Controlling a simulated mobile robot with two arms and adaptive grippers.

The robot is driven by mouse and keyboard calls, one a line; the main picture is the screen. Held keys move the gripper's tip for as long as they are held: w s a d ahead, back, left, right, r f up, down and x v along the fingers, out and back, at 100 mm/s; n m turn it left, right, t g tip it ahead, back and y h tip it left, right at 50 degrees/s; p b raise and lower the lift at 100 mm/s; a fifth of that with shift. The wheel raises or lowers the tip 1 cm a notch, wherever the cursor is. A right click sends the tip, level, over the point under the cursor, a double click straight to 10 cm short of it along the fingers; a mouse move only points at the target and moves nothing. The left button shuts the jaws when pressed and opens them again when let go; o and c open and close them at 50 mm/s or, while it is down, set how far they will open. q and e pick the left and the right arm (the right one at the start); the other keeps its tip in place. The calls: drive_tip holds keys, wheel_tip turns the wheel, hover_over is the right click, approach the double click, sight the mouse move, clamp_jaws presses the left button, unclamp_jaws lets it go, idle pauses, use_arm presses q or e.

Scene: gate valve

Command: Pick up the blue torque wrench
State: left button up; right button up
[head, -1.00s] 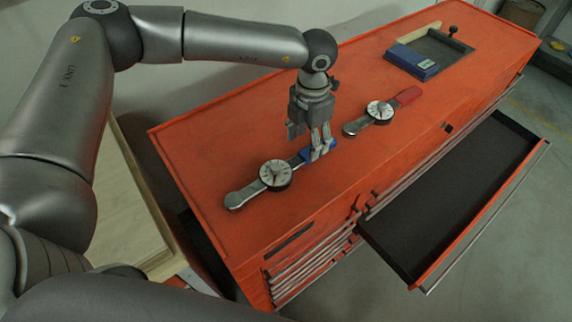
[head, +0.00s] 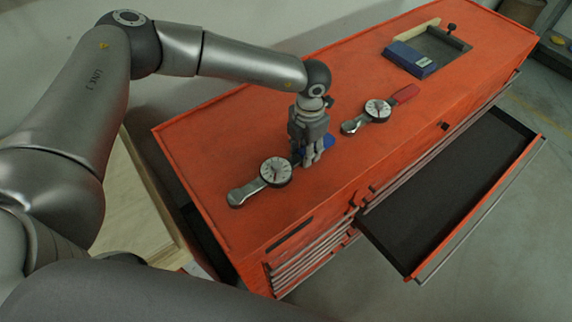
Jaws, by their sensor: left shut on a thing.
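The blue torque wrench (head: 276,171) lies on the orange cabinet top, with its round white dial and grey head toward the lower left. My left gripper (head: 312,160) points down and is shut on its blue handle, which shows only in part at the right of the fingers. The wrench appears to be still on or very close to the top. A second torque wrench with a red handle (head: 378,110) lies apart, to the upper right. My right gripper is not in view.
The orange tool cabinet (head: 220,130) has an open, empty black drawer (head: 450,190) on its right side. A tray with a blue block (head: 411,60) sits at the far end of the top. The far left part of the top is clear.

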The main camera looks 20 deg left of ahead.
use_arm(q)
clamp_jaws()
drive_tip(key=shift+w+r, duration=0.15)
